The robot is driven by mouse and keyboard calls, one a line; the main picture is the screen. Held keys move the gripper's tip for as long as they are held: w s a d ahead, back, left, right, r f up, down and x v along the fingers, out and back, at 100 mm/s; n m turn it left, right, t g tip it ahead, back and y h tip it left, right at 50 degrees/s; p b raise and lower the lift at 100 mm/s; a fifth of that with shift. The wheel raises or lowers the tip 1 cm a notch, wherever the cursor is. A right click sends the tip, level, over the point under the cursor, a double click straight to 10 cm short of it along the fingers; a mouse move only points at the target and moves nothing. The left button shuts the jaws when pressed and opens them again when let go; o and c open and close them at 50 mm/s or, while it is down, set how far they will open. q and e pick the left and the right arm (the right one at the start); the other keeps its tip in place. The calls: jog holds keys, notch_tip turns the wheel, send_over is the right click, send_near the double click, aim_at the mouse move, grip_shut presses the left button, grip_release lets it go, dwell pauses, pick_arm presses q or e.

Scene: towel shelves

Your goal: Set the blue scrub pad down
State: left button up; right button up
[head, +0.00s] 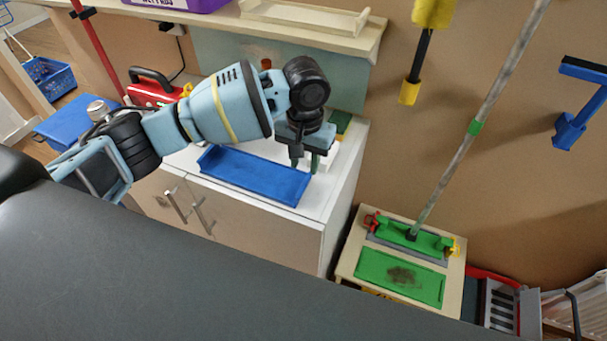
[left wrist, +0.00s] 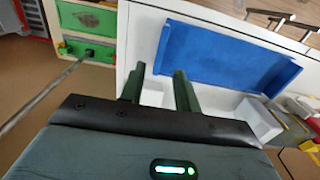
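A long, flat blue tray (head: 255,177) with a raised rim lies on the white cabinet top. It also shows in the left wrist view (left wrist: 220,58), just past my fingertips. I cannot tell a separate blue scrub pad apart from its blue surface. My left gripper (head: 306,160) points down over the cabinet top at the tray's right end. I cannot tell whether a finger touches the tray. My right gripper is out of view.
White blocks (left wrist: 262,122) stand by the tray. A lower stand to the right holds a green tray (head: 400,276) with a dark patch and a green mop head (head: 408,238). A pale shelf (head: 345,38) runs above the cabinet. A red toolbox (head: 152,92) stands behind my left arm.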

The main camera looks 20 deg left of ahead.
pick_arm(q)
jog(key=shift+r, duration=2.65)
jog(key=s+d+f+m, duration=0.1)
jog(key=s+d+f, duration=0.1)
jog(key=f, duration=0.1)
jog(key=s+d+f+m+h, duration=0.1)
jog(key=s+d+f, duration=0.1)
jog(key=f, duration=0.1)
jog(key=s+d+f+h, duration=0.1)
jog(key=s+d+f, duration=0.1)
jog(key=s+f, duration=0.1)
jog(key=shift+s+f+m, duration=0.1)
jog(key=shift+f+m, duration=0.15)
jog(key=shift+m, duration=0.15)
jog(key=s+a+f+t+h, duration=0.1)
jog(key=s+f+t+h, duration=0.1)
jog(key=s+f, duration=0.8)
jog(key=s+a+f+n+t+y, duration=0.1)
jog(key=s+a+f+n+y, duration=0.15)
jog(key=s+a, duration=0.75)
notch_tip(320, 180, down, 8)
jog(key=m+t, duration=0.1)
jog(key=t, duration=0.5)
jog(key=shift+w+t, duration=0.3)
jog(key=shift+w, duration=0.15)
